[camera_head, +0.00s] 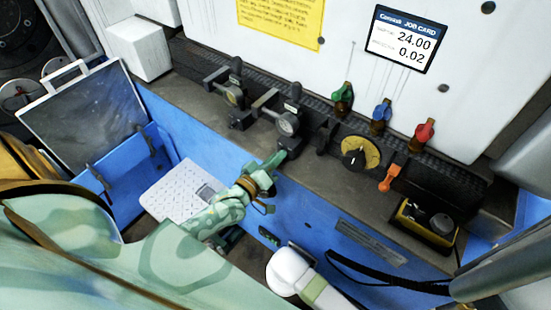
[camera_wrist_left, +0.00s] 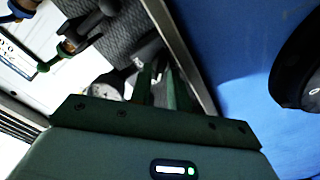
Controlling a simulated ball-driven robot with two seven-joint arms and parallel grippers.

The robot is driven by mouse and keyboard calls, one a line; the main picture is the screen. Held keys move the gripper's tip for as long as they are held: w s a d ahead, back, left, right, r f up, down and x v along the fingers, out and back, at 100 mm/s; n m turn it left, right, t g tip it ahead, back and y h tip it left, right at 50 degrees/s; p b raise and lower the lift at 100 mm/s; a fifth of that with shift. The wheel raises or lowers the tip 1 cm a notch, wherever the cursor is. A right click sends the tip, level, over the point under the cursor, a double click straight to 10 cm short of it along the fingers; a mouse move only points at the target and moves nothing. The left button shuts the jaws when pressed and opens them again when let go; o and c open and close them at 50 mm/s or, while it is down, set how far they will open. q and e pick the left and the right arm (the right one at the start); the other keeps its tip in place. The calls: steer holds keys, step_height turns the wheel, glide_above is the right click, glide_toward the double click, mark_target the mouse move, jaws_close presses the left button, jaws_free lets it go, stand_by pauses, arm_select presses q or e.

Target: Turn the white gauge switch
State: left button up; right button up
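The gauge with a white dial (camera_head: 288,123) stands on the dark ledge of the machine, with a small black switch (camera_head: 290,143) at its lower front. My left gripper (camera_head: 276,160) reaches up from the lower left, its fingertips close to this switch. In the left wrist view the two dark green fingers (camera_wrist_left: 164,85) stand a little apart, with a dark part near their tips. I cannot tell whether they touch the switch. The pale gauge (camera_wrist_left: 106,86) shows just left of the fingers. My right gripper is not in view.
A second gauge (camera_head: 234,95) stands to the left. A blue front panel (camera_head: 320,222) lies below the ledge.

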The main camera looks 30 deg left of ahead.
arm_select(q)
steer(key=shift+c, duration=0.4)
jaws_close()
steer(key=shift+m, duration=0.3)
steer(key=m+p, duration=0.1)
steer(key=m, duration=0.2)
steer(key=shift+r, duration=0.15)
steer(key=m+p, duration=0.1)
steer(key=m, duration=0.4)
steer(key=shift+d, duration=0.2)
steer(key=m, duration=0.4)
steer(key=shift+d+m, duration=0.1)
steer(key=shift+m, duration=0.2)
steer(key=m, duration=0.4)
steer(key=shift+d+m, duration=0.1)
steer(key=shift+m, duration=0.5)
